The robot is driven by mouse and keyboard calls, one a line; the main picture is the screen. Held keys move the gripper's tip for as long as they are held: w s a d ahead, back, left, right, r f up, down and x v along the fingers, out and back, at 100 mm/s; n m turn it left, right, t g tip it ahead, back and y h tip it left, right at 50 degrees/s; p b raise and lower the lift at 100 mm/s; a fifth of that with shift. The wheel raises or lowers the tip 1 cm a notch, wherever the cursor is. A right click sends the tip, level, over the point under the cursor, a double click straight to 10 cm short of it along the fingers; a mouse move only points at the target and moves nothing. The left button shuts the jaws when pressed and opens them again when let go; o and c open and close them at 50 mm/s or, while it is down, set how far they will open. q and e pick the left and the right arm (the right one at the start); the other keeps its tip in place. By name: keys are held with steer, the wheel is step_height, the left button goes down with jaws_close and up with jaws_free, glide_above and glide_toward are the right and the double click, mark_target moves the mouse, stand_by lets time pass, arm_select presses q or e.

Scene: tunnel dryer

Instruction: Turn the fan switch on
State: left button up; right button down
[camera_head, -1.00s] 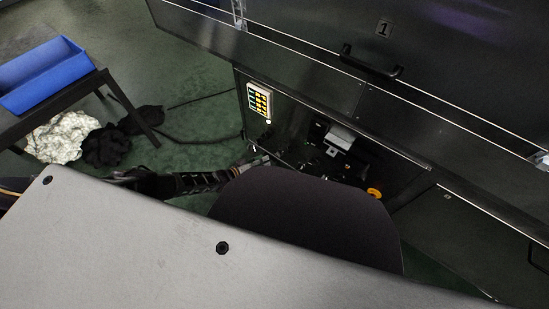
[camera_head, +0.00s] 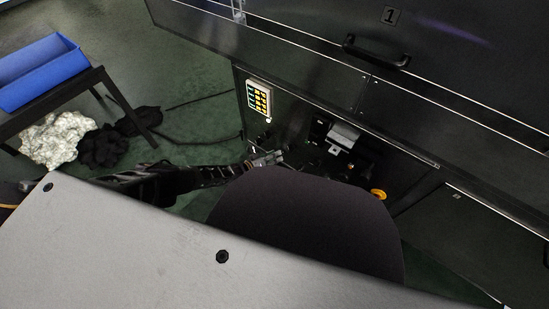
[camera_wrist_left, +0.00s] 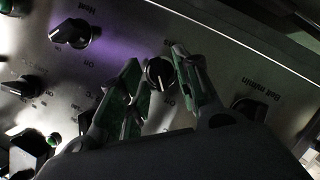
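In the left wrist view a metal control panel (camera_wrist_left: 125,25) fills the picture, with upside-down lettering. A dark round knob with a pale pointer line (camera_wrist_left: 160,74) sits between the fingers of my left gripper (camera_wrist_left: 158,62). The fingers are open on either side of the knob; whether either touches it I cannot tell. Its label is mostly hidden, so I cannot confirm it is the fan switch. In the head view my left gripper (camera_head: 268,158) is at the machine's lower front, beside the dark recess. My right gripper is not in view.
A knob labelled Heat (camera_wrist_left: 75,33), another knob (camera_wrist_left: 24,86) and a belt knob (camera_wrist_left: 249,107) are nearby. The head view shows a keypad-like panel (camera_head: 259,98), a yellow-orange knob (camera_head: 378,194), a blue bin (camera_head: 42,72) on a table and a dark rounded shape in front.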

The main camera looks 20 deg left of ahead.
arm_select(q)
steer(key=shift+w+d, duration=0.1)
steer(key=shift+c, duration=0.5)
jaws_close()
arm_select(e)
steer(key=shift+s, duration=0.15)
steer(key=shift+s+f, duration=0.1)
